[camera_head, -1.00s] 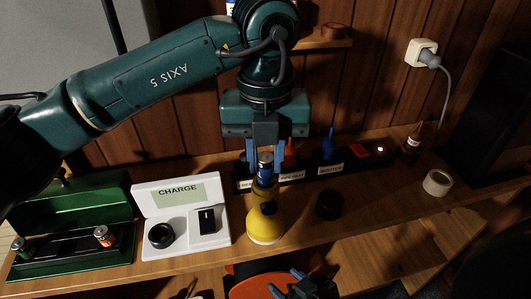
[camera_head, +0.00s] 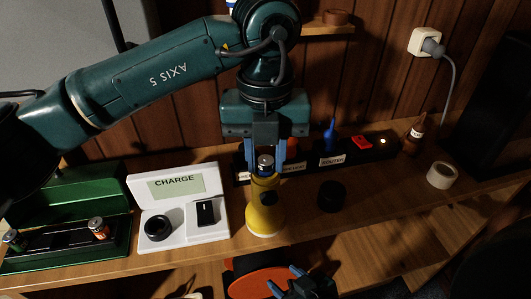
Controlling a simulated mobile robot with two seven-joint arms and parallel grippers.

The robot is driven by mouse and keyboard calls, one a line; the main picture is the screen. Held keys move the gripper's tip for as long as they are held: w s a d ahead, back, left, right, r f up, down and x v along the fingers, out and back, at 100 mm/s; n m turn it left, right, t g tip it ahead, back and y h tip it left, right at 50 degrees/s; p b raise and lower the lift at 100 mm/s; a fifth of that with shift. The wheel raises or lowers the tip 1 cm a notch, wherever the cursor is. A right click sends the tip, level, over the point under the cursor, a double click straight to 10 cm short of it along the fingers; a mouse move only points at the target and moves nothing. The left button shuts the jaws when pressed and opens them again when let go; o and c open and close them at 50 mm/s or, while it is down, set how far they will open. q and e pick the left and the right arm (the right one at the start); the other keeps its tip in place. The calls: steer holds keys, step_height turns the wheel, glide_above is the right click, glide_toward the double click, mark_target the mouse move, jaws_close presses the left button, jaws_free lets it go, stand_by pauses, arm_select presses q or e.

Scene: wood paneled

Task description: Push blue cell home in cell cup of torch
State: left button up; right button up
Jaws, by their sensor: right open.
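The yellow torch (camera_head: 265,212) stands upright on the wooden bench, its open top facing up. The blue cell (camera_head: 265,164) is upright at the torch's mouth, its silver top and a little of the blue body showing. Its lower part is hidden, inside the cup as far as I can tell. My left gripper (camera_head: 265,163) points straight down, with its blue fingers on both sides of the cell, apparently closed on it. My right gripper (camera_head: 290,284) is low at the bottom edge, open and empty, in front of the bench.
A white CHARGE station (camera_head: 180,238) and a green case (camera_head: 75,262) with cells stand left. A black round cap (camera_head: 331,196) and a tape roll (camera_head: 440,176) lie right. A labelled black rack (camera_head: 345,160) runs behind. An orange round seat (camera_head: 265,284) is below the bench.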

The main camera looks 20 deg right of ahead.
mark_target(265, 159)
arm_select(q)
steer(key=o, duration=0.4)
arm_select(e)
steer(key=shift+s+f+g, duration=0.3)
steer(key=shift+s+f, duration=0.1)
steer(key=shift+s, duration=0.1)
arm_select(q)
steer(key=shift+r, duration=0.1)
arm_select(e)
steer(key=shift+r, duration=0.1)
arm_select(q)
steer(key=shift+r, duration=0.1)
step_height(265, 159, up, 13)
arm_select(e)
steer(key=r, duration=0.2)
steer(key=w+a+r, duration=0.1)
steer(key=shift+a+t+y, duration=0.1)
steer(key=shift+t+y, duration=0.3)
steer(key=shift+s, duration=0.1)
